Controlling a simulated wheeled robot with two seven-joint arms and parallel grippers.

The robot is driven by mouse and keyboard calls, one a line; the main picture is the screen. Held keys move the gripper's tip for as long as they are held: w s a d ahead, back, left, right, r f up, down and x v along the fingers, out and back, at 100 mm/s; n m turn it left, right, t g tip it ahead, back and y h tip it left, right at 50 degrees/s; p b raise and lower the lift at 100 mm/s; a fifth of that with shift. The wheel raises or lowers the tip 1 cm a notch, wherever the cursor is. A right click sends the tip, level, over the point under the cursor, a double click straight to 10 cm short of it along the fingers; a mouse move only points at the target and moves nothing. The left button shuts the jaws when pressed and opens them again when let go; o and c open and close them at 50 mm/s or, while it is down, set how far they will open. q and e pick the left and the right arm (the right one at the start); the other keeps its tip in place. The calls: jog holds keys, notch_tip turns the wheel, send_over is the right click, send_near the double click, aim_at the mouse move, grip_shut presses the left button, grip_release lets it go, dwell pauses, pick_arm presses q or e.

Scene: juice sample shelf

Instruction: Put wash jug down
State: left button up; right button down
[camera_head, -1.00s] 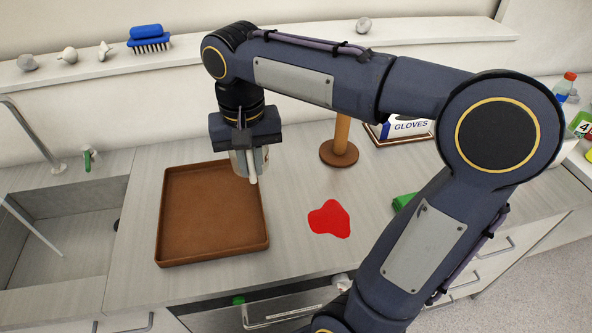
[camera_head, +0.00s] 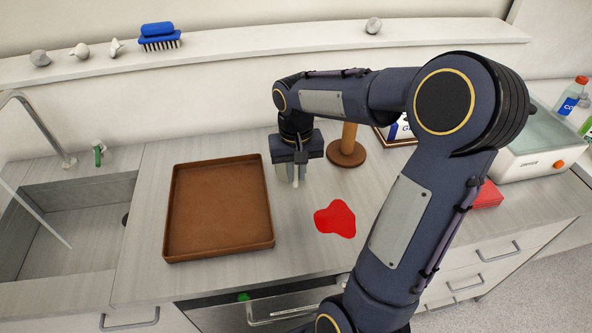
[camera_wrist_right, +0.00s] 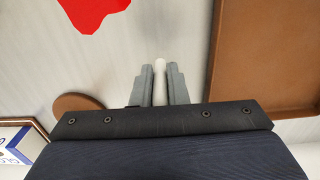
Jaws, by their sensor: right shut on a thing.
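My right gripper (camera_head: 296,174) is over the pale counter, between the brown tray (camera_head: 267,226) and the wooden post (camera_head: 348,140). It points down and is shut on a slim white part, taken as the wash jug (camera_wrist_right: 160,82), which shows between the fingers in the right wrist view. In the head view only a little pale material shows at the fingers; the rest of the jug is hidden. I cannot tell whether it touches the counter. My left gripper is not in view.
A red spill (camera_head: 335,218) lies on the counter in front of the post. A sink (camera_head: 68,222) is at the left. A water bath (camera_head: 535,150) and red cloths (camera_head: 487,195) are at the right. The tray is empty.

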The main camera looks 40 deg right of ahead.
jog(key=shift+f, duration=0.15)
jog(key=c, duration=1.4)
grip_release()
jog(key=shift+c, duration=0.2)
notch_tip(320, 180, up, 12)
jog(key=shift+r+p, duration=0.15)
jog(key=shift+p, duration=0.15)
jog(key=shift+s+a, duration=0.15)
jog(key=shift+s, duration=0.05)
jog(key=s+a+f+n+t+y, duration=0.2)
jog(key=s+a+f, duration=0.2)
jog(key=s+a, duration=0.3)
jog(key=s+a+f+n+t+y, duration=0.1)
jog(key=s+a+f+n+t, duration=0.1)
jog(key=s+a, duration=0.5)
jog(key=shift+s+f+t+y, duration=0.4)
jog(key=shift+s+f+t, duration=0.1)
jog(key=shift+f+t, duration=0.35)
